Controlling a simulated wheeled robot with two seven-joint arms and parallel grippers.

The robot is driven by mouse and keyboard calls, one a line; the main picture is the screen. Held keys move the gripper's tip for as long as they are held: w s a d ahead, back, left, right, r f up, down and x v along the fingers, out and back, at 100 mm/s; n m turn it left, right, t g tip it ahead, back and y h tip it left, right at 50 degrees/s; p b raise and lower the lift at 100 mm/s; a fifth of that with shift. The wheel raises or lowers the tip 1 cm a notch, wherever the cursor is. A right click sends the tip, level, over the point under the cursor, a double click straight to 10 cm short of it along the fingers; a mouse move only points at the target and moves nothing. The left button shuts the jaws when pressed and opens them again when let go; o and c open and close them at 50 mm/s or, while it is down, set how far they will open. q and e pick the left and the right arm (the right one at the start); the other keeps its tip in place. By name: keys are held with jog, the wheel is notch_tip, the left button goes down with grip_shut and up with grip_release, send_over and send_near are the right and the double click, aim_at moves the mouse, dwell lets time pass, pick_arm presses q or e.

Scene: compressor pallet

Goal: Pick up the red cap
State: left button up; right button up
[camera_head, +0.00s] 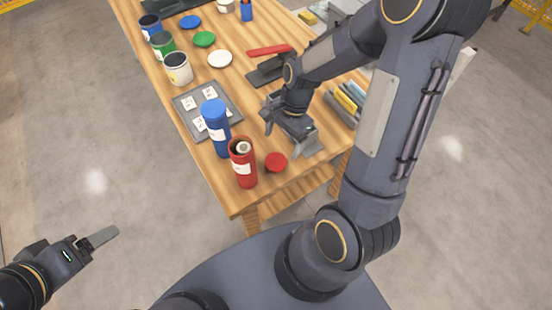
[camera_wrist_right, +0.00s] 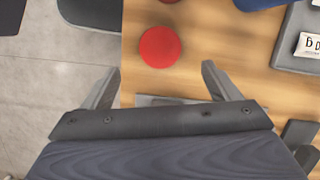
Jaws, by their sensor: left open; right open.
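The red cap (camera_head: 276,162) is a small flat disc lying on the wooden table near its front edge, just right of an open red canister (camera_head: 243,162). In the right wrist view the red cap (camera_wrist_right: 160,47) lies ahead of the fingertips, roughly centred between them. My right gripper (camera_head: 290,137) is open and empty above the table, behind the cap and apart from it. Its two spread fingers also show in the right wrist view (camera_wrist_right: 162,85). My left gripper (camera_head: 106,238) is away from the table at the lower left, over the floor, with nothing visible in it.
A blue canister (camera_head: 215,128) stands beside the red one. A grey tray (camera_head: 233,93) with small white packs lies behind. Several cups and coloured lids, including a white lid (camera_head: 220,59), stand further back. A red-handled tool (camera_head: 270,50) lies behind my right gripper. The table's front edge is close to the cap.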

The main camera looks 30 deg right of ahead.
aim_at(276, 161)
jog(key=x, duration=0.8)
jog(key=shift+a+p, duration=0.1)
jog(key=shift+p, duration=0.3)
jog(key=c, duration=1)
